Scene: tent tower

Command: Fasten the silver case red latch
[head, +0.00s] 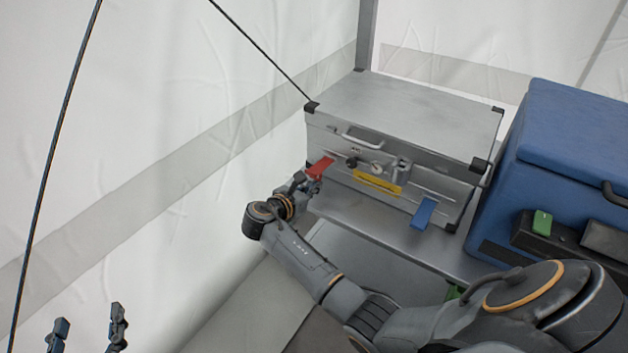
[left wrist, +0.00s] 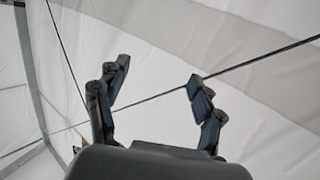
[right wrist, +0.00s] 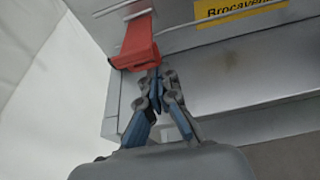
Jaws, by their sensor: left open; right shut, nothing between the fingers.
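The silver case (head: 420,117) stands on a metal shelf, its lid down over the body with a dark gap at the right front. The red latch (head: 320,167) is on the left of its front face and sticks outward; it shows large in the right wrist view (right wrist: 138,45). My right gripper (head: 308,182) is shut and empty, its fingertips (right wrist: 155,75) right at the latch's lower end; I cannot tell whether they touch. A blue latch (head: 424,212) hangs angled outward at the front right. My left gripper (head: 88,328) is open and empty, far from the case.
A yellow label (head: 377,182) sits on the case front. A blue cooler (head: 575,160) stands close on the right, with a green latch (head: 542,223). The metal shelf (head: 385,228) has a narrow bare strip before the case. Tent wall lies left.

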